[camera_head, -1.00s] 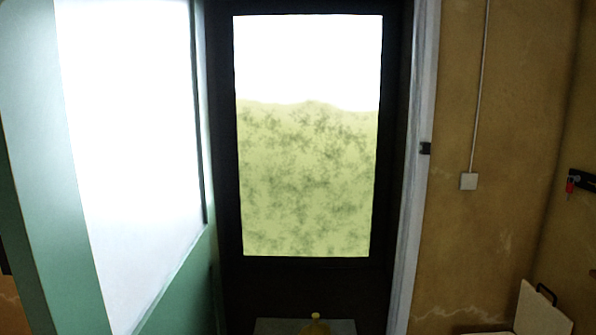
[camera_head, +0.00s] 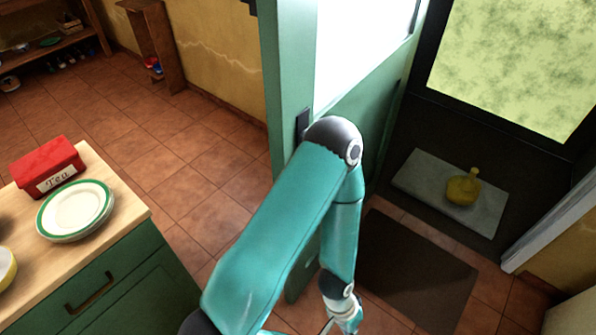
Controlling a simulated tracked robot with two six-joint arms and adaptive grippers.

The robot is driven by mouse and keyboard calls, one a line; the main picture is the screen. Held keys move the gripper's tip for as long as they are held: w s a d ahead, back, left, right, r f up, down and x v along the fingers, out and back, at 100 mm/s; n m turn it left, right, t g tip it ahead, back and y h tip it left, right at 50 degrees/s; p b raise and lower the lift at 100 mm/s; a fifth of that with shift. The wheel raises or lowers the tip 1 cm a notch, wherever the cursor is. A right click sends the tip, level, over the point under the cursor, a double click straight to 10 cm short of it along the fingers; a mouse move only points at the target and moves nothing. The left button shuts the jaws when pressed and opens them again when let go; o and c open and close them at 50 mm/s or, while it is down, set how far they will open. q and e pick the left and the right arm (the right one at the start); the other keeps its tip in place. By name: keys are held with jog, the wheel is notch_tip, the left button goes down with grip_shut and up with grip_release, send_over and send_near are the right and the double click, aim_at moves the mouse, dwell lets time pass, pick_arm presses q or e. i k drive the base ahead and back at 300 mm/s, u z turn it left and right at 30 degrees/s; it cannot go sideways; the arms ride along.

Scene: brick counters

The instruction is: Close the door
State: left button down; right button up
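The green door (camera_head: 291,60) with a bright glass pane stands open in the middle of the head view, its edge towards me. A dark plate (camera_head: 302,124) sits on that edge. My teal arm crosses in front of the door's lower part and hides some of it. The arm's wrist points down at the bottom of the picture, and its gripper is cut off below. My other gripper is out of view. The doorway's dark screen (camera_head: 430,98) and white frame (camera_head: 556,228) are at the right.
A yellow bottle (camera_head: 462,190) stands on a grey slab (camera_head: 420,172) in the doorway. A dark mat (camera_head: 405,270) lies before it. At left, a counter (camera_head: 110,243) holds a red tea tin (camera_head: 46,166) and plates (camera_head: 75,209). Tiled floor (camera_head: 165,150) is clear between counter and door.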

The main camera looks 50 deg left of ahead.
aim_at(370, 98)
jog(key=z, duration=0.55)
jog(key=k, duration=1.65)
jog(key=u, duration=1.1)
jog(key=i, duration=1.65)
